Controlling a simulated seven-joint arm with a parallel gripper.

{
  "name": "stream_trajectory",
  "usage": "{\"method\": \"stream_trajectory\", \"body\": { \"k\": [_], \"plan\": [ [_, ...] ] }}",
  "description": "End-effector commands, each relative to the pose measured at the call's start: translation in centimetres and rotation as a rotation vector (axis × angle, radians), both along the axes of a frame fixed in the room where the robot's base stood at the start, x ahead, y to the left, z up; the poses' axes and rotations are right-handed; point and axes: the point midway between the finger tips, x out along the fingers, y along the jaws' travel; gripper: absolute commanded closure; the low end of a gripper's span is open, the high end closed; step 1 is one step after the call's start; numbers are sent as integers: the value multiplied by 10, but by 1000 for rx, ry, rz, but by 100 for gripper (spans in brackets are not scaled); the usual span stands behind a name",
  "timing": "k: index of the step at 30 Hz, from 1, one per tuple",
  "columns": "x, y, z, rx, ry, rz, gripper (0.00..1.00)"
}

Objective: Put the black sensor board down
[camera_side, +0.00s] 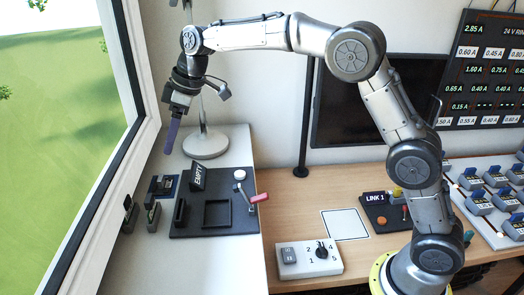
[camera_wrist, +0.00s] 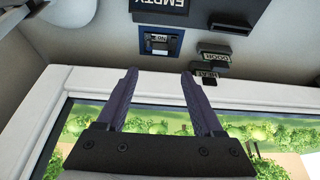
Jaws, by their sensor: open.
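My gripper (camera_side: 169,148) hangs at the left, above the white ledge and close to the window. In the wrist view its two dark purple fingers (camera_wrist: 159,74) are spread, with nothing between them. A small dark board (camera_side: 163,186) lies on a blue pad on the ledge, below my gripper; it also shows in the wrist view (camera_wrist: 159,41), beyond the fingertips and apart from them. It appears to be the black sensor board, but I cannot tell for sure. A larger dark panel (camera_side: 240,224) with an "EMPTY" sign (camera_side: 199,176) and a square recess stands right of it.
Two small labelled blocks (camera_side: 129,214) (camera_side: 153,215) sit left of the panel. The panel carries a pink-handled lever (camera_side: 259,197). A lamp base (camera_side: 206,145) stands behind. A white switch box (camera_side: 309,259) and a "LINK 1" board (camera_side: 375,214) are on the wooden desk. The window frame (camera_side: 130,150) is close at left.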

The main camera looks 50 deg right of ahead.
Motion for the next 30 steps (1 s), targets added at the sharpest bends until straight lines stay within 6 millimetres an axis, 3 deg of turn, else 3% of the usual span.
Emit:
{"method": "stream_trajectory", "body": {
  "k": [5,10,15,20,27,30],
  "plan": [
    [-6,-4,5,0,-1,-13,31],
    [-48,-30,35,-2,-12,-109,31],
    [-123,-67,62,0,-23,-264,31],
    [-199,-98,67,4,-38,-409,31],
    [-310,-132,40,21,-67,-617,31],
    [-345,-141,21,29,-79,-689,31]
  ]
}}
